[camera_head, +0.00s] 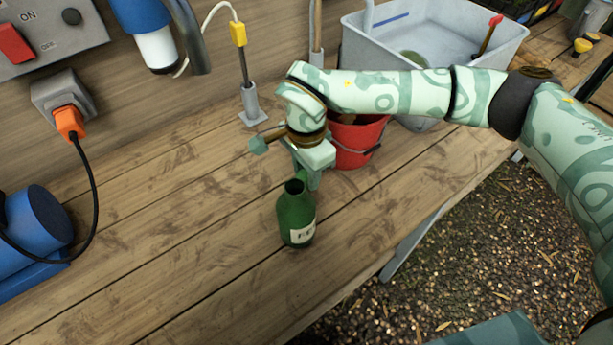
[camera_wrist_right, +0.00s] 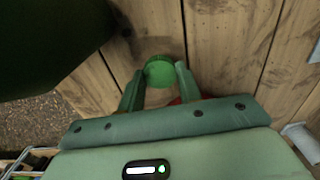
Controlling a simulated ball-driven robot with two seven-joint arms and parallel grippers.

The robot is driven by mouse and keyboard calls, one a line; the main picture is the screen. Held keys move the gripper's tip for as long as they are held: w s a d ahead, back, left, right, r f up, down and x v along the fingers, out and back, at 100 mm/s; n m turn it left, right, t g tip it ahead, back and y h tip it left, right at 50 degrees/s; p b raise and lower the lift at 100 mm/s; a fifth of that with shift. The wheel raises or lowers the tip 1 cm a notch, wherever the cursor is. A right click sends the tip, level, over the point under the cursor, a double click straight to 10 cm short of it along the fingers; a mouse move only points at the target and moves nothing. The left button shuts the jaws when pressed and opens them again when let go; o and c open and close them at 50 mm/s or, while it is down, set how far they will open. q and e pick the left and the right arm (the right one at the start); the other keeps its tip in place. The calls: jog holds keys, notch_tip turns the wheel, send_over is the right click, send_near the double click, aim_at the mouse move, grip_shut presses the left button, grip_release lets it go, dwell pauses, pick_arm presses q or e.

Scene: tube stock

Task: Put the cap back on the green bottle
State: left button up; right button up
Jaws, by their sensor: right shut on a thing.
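The green bottle (camera_head: 295,215) stands upright on the wooden bench, its dark mouth open and a pale label on its front. It also shows large and dark at the upper left of the right wrist view (camera_wrist_right: 45,40). My right gripper (camera_head: 312,178) is just behind the bottle's neck in the head view. In the right wrist view its two fingers are shut on a round bright green cap (camera_wrist_right: 159,72), which sits between the fingertips, apart from the bottle. In the head view the gripper largely hides the cap. My left gripper is in neither view.
A red bucket (camera_head: 357,140) stands behind my right gripper. A grey tub (camera_head: 470,45) is at the back right. A stand with a yellow-topped probe (camera_head: 250,103) is at the back. A blue machine (camera_head: 35,225) is at left. The bench left of the bottle is clear; its front edge is near.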

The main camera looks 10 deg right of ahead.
aim_at(306, 176)
notch_tip(306, 176, up, 7)
jog(key=shift+r+p, duration=0.2)
jog(key=shift+p, duration=0.65)
